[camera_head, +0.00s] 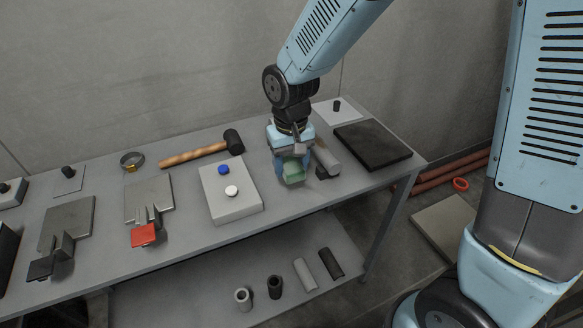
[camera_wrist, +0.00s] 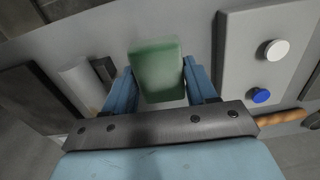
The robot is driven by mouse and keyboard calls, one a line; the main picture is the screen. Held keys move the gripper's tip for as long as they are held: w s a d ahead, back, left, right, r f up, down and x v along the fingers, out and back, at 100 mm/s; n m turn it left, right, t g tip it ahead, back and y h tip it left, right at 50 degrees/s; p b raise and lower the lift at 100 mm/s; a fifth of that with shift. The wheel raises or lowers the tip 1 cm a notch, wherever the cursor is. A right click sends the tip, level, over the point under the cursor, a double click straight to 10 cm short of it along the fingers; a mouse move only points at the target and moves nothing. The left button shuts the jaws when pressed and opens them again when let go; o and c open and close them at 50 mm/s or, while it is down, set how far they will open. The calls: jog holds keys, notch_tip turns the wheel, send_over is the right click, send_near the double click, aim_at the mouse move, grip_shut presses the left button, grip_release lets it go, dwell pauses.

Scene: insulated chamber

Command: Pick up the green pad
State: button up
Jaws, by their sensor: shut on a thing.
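I cannot tell whether the pad touches the table top.
Several tubes stand or lie on the lower shelf (camera_head: 205,300).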

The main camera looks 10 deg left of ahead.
aim_at(292, 171)
jog(key=s+r, duration=0.2)
jog(key=r, duration=0.1)
jog(key=shift+s+d, duration=0.15)
jog(key=shift+d, duration=0.2)
jog(key=s+d+r, duration=0.2)
jog(key=s+r, duration=0.1)
jog(key=s, duration=0.5)
jog(key=shift+s+d+r, duration=0.3)
jog(key=shift+s+r, duration=0.05)
jog(key=shift+r, duration=0.05)
